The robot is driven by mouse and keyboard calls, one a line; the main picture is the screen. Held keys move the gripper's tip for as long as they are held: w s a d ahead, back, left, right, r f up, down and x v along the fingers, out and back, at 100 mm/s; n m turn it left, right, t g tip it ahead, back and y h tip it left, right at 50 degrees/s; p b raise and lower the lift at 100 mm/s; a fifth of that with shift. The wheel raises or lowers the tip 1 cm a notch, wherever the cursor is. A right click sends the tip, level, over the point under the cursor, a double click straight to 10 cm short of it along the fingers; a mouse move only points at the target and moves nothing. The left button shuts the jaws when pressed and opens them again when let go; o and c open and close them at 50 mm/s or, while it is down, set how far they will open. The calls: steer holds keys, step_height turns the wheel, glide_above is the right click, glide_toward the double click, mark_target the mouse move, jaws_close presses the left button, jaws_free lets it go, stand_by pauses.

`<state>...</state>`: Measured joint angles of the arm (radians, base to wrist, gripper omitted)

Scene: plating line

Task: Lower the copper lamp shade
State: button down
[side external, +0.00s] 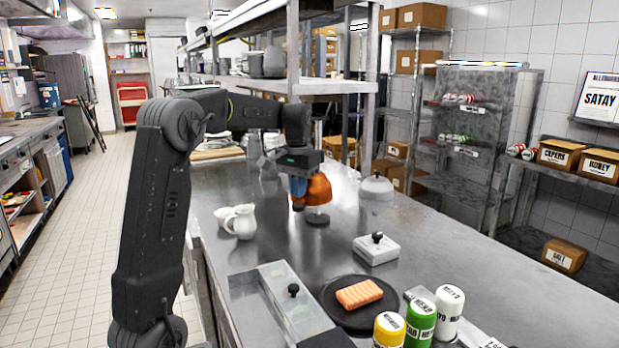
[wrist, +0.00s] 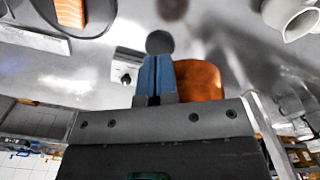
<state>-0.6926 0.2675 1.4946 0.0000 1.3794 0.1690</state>
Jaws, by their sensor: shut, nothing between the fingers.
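The copper lamp shade (side external: 319,190) hangs over the steel counter near the middle of the side view, just right of my gripper (side external: 297,192). In the wrist view the copper shade (wrist: 204,78) shows beside the blue fingers of my gripper (wrist: 155,62), partly hidden behind the gripper body. The fingers are shut together, with nothing between them. I cannot tell whether they touch the shade. A dark round piece (side external: 317,219) shows below the shade; it is also ahead of the fingertips in the wrist view (wrist: 159,42).
A white pitcher (side external: 242,222) stands left of the shade. A white box with a black knob (side external: 376,250), a dark plate (side external: 336,312) with salmon (side external: 359,293), and several labelled shakers (side external: 420,322) are nearer. A pale dome (side external: 376,188) is to the right.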

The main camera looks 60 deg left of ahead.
steer(key=shift+f, duration=0.15)
stand_by(0.5)
steer(key=shift+f, duration=4)
steer(key=shift+r, duration=4.55)
